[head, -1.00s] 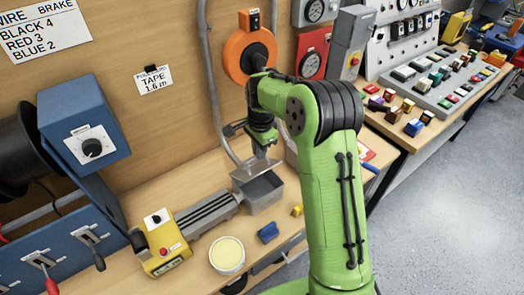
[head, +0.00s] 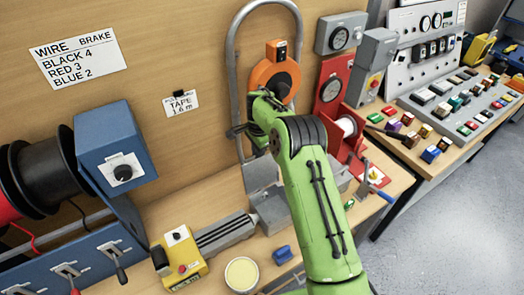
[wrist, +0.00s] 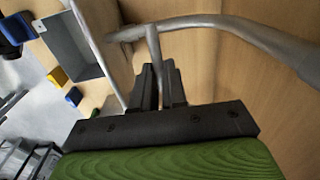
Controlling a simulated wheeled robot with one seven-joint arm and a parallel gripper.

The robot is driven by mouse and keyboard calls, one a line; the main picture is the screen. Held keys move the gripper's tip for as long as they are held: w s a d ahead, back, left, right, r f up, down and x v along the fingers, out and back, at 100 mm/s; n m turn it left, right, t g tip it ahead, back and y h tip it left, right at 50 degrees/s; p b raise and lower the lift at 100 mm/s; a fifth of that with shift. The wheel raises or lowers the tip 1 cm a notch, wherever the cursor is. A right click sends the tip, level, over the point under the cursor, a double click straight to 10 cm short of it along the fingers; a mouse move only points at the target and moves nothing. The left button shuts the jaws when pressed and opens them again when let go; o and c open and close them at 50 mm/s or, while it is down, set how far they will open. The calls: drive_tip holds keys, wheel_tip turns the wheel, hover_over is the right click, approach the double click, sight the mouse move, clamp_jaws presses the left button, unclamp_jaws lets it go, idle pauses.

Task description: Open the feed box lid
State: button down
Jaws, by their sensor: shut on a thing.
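The feed box (head: 268,214) is a grey open-topped box at the end of the grey feed track, partly hidden by my arm in the head view. Its inside shows in the wrist view (wrist: 72,45) at upper left. The grey lid (head: 261,174) stands raised at the box's back side; in the wrist view its thin edge (wrist: 92,42) shows beside the opening. My gripper (wrist: 160,82) is shut on a thin grey bar, which looks like the lid's handle. The exact grip point is partly hidden by the fingers. In the head view my arm hides most of the gripper.
A grey bent pipe (head: 233,80) rises along the wall close to my gripper; it crosses the top of the wrist view (wrist: 215,25). A yellow control box (head: 180,262), a cream round tub (head: 241,274) and a blue block (head: 282,254) stand in front.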

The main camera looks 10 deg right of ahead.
drive_tip(key=shift+w+a+f+p, duration=0.25)
drive_tip(key=shift+w+f+p, duration=0.15)
drive_tip(key=shift+w, duration=0.25)
drive_tip(key=shift+w+r, duration=0.1)
drive_tip(key=shift+r, duration=0.05)
drive_tip(key=c, duration=1.5)
unclamp_jaws()
drive_tip(key=o, duration=0.3)
drive_tip(key=shift+w+a+f, duration=0.1)
drive_tip(key=shift+w+f, duration=0.1)
drive_tip(key=shift+w, duration=0.05)
drive_tip(key=shift+o, duration=0.2)
drive_tip(key=shift+s, duration=0.1)
drive_tip(key=shift+s+r, duration=0.1)
